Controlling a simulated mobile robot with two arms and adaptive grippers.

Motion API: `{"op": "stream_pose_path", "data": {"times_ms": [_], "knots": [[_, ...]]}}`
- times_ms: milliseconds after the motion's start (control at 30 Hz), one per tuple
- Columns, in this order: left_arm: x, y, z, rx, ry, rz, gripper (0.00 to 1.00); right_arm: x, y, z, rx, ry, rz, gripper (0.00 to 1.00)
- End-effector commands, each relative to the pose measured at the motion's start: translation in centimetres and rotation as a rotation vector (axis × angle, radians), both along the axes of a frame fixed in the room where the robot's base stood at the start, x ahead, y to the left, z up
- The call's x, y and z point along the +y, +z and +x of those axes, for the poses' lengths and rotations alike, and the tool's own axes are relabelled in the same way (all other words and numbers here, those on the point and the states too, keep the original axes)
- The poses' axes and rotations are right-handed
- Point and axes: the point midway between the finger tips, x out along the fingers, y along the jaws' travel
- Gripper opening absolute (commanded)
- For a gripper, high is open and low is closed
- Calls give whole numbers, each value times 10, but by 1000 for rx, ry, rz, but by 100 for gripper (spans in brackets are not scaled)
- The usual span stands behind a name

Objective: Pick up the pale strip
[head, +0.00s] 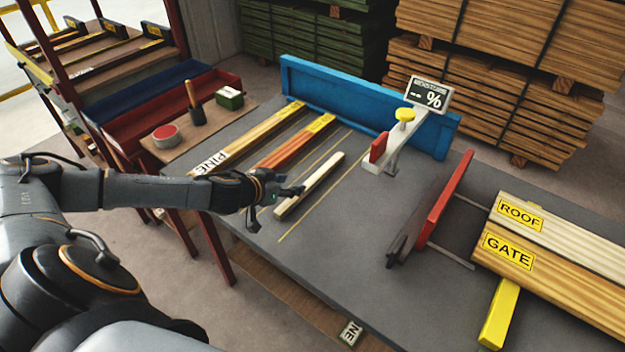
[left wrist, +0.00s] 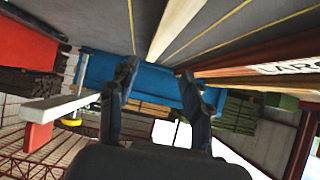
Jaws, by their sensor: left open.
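The pale strip (head: 312,184) lies flat on the grey table, slanting away toward the blue fence, between thin yellow lines. In the left wrist view the pale strip (left wrist: 172,24) runs in from the top edge, just beyond the fingers. My left gripper (head: 274,206) is open and empty, beside the near left part of the strip. Its two fingers stand apart in the wrist view (left wrist: 158,74), with nothing between them. I cannot tell whether a finger touches the strip. My right gripper is not in view.
Left of the strip lie a reddish board (head: 283,150) and a board marked PINE (head: 250,137). Behind is the blue fence (head: 350,98). To the right stand a moisture gauge (head: 398,135) with yellow knob, a red plate (head: 445,200), and ROOF and GATE boards (head: 560,268).

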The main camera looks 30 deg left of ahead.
Motion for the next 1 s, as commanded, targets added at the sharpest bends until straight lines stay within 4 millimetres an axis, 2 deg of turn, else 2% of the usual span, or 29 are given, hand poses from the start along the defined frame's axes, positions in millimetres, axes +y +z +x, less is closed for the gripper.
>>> {"op": "stream_pose_path", "data": {"times_ms": [100,200,467,800,1000], "knots": [[-3,-10,19,-2,-1,-2,49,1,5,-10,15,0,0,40],[-3,-18,29,-1,1,-1,49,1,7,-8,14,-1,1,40],[-5,-25,41,-1,-2,0,49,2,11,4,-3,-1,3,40],[-10,-48,75,0,-3,2,49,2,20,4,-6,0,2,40],[-10,-52,79,0,-2,1,49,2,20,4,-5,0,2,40]]}}
